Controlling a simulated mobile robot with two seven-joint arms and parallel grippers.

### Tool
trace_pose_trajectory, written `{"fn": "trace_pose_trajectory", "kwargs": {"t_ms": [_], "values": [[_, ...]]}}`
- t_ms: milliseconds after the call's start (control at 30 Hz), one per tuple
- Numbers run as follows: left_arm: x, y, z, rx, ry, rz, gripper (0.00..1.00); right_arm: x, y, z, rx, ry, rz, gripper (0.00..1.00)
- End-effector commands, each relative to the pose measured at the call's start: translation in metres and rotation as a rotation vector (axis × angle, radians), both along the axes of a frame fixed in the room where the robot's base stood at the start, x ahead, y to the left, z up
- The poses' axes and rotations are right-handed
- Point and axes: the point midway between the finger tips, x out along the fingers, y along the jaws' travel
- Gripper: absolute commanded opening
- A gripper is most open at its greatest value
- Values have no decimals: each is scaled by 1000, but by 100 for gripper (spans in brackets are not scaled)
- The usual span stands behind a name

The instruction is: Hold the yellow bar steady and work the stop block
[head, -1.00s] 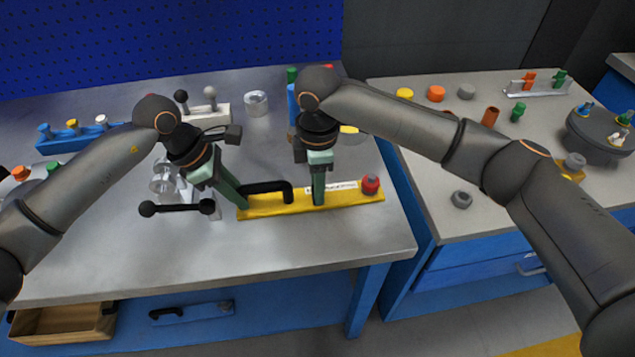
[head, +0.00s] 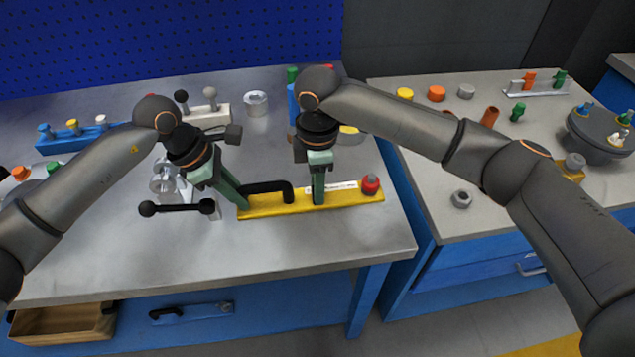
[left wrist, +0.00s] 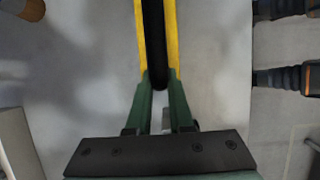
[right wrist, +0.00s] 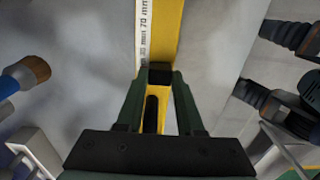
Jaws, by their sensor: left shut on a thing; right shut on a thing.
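The yellow bar (head: 345,197) lies flat near the front of the grey bench, with a white millimetre scale (right wrist: 143,35) along one edge. A black handle (head: 275,186) arches over its left part. A red knob with a grey top (head: 371,185) stands at its right end. My left gripper (head: 243,206) is at the bar's left end. In the left wrist view its fingers (left wrist: 159,88) are shut on the black handle. My right gripper (head: 318,202) points down on the bar's middle.
A black double-ball lever (head: 177,208) and a clear-and-metal fixture (head: 165,178) stand left of the bar. A white base with ball levers (head: 207,115) and a metal ring (head: 255,103) are behind. The bench front (head: 200,268) is clear. A second bench stands right.

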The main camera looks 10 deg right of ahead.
Motion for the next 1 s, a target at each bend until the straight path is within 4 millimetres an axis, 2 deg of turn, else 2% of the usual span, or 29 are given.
{"fn": "trace_pose_trajectory", "kwargs": {"t_ms": [267, 367, 533, 800, 833, 1000], "values": [[0, 0, 0, -1, -1, 1, 0, 0, 0, 1, 1, 0, 1, 0], [0, 0, 0, -1, -1, 1, 0, 0, -7, 0, 1, 1, -1, 0], [0, 0, 0, -1, -1, 1, 0, 0, -30, 0, 0, 2, -2, 0], [0, 0, 0, 0, 0, 2, 0, 0, -33, 0, 0, 1, 1, 0], [0, 1, 0, 0, 0, 2, 0, 0, -33, 0, 0, 1, 1, 38], [0, 1, 0, 1, 0, 2, 0, 0, -33, 0, -1, 0, 1, 57]]}}
